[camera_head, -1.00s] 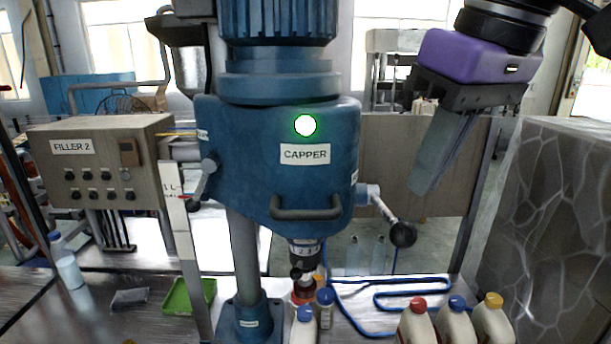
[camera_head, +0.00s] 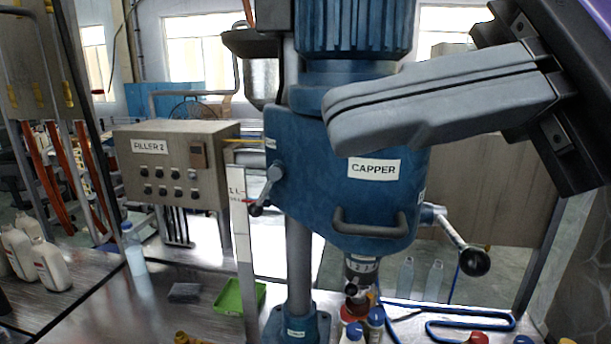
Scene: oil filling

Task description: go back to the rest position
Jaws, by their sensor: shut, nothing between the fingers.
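My gripper (camera_head: 338,128) reaches in from the upper right in the head view. Its grey fingers lie together, shut and empty, pointing left. The fingers appear in front of the blue capper (camera_head: 345,225) and hide part of its upper body, including where its green light showed. I cannot tell the gap between the fingers and the capper. Part of the purple gripper body (camera_head: 596,22) shows at the top right corner.
The Filler 2 box (camera_head: 170,165) stands left of the capper. A green tray (camera_head: 240,296) and bottles with blue (camera_head: 375,318) and red caps are near the capper's base. White bottles (camera_head: 50,265) stand at far left. A lever with a black knob (camera_head: 474,261) sticks out right.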

